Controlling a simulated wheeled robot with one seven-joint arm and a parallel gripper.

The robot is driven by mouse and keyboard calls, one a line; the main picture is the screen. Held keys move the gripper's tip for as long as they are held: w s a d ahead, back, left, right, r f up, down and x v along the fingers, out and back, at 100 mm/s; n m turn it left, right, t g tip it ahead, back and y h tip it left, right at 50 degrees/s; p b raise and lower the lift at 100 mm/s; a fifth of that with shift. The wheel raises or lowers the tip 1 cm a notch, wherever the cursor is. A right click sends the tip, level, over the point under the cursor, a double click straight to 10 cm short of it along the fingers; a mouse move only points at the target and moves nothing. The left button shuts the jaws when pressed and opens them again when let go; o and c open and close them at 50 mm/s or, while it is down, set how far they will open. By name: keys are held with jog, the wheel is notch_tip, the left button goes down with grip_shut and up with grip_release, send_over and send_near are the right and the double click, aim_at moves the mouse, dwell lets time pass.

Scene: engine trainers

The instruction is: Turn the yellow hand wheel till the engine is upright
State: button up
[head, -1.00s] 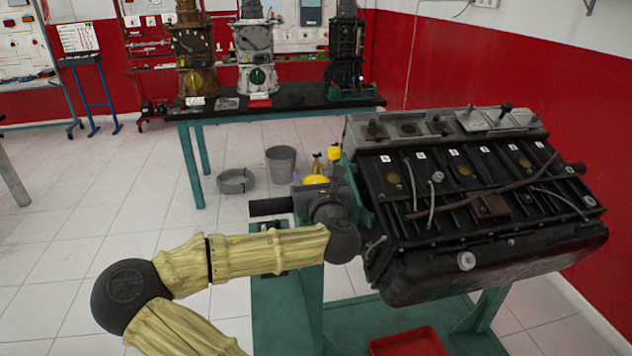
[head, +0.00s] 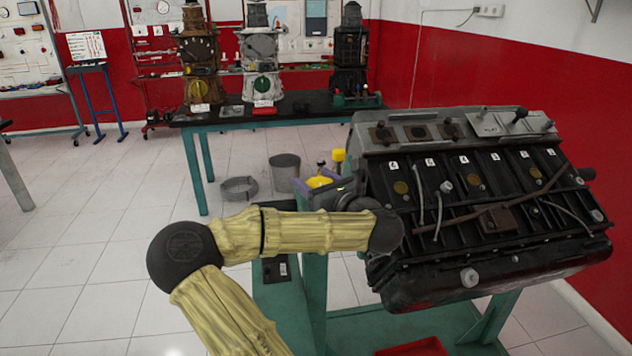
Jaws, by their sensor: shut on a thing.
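The engine (head: 470,225) is a large dark block with a grey top edge and a row of white labels. It is mounted on a green stand (head: 313,300) at right and is tilted, its labelled side sloping toward me. Parts of the yellow hand wheel (head: 319,182) show left of the engine, with a yellow knob (head: 338,155) just above. My gripper (head: 338,188) is at the wheel, mostly hidden behind my wrist and forearm. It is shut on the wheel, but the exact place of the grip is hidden.
A red tray (head: 412,347) lies low on the stand. A dark-topped bench (head: 225,118) with several smaller engine trainers stands behind. A grey bucket (head: 284,172) and a coiled hose (head: 239,188) are on the floor. The tiled floor at left is clear.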

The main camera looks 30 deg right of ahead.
jog(key=shift+r, duration=0.1)
jog(key=o, duration=1)
jog(key=shift+w, duration=0.1)
jog(key=s+b, duration=0.1)
jog(key=s, duration=0.4)
jog(key=s+d+b, duration=0.1)
jog(key=s, duration=0.5)
jog(key=s+d+b, duration=0.1)
jog(key=s, duration=0.5)
jog(key=shift+s, duration=0.2)
jog(key=shift+d, duration=0.1)
